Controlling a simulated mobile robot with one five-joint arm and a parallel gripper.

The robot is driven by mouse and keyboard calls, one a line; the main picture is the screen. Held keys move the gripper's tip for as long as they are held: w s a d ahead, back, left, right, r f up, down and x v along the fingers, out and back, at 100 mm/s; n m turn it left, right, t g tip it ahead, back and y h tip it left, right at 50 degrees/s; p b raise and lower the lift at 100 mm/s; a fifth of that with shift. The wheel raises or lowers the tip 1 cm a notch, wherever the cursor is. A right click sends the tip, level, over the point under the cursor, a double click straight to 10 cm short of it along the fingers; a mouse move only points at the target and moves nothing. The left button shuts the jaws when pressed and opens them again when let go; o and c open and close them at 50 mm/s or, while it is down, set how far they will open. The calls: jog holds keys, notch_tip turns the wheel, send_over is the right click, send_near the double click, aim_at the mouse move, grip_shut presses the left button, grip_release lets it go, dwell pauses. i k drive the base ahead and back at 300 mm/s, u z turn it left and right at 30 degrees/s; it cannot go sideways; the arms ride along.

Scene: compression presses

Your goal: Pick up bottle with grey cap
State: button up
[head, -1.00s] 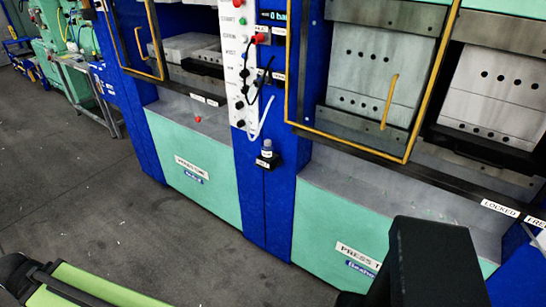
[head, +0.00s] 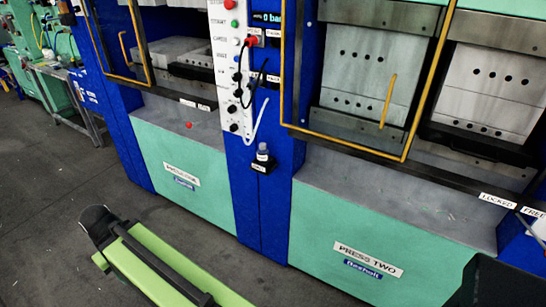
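The bottle has a pale label and is small in the head view. Nothing touches it from outside.
Yellow-framed guards stand left (head: 138,50) and right (head: 398,145). A control panel (head: 232,75) with a hanging cable is above the bottle. A red ball-like knob (head: 188,125) shows on the left ledge.

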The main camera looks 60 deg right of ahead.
aim_at(263, 152)
jog(key=u, duration=0.05)
jog(key=i, duration=1)
jog(key=z, duration=0.05)
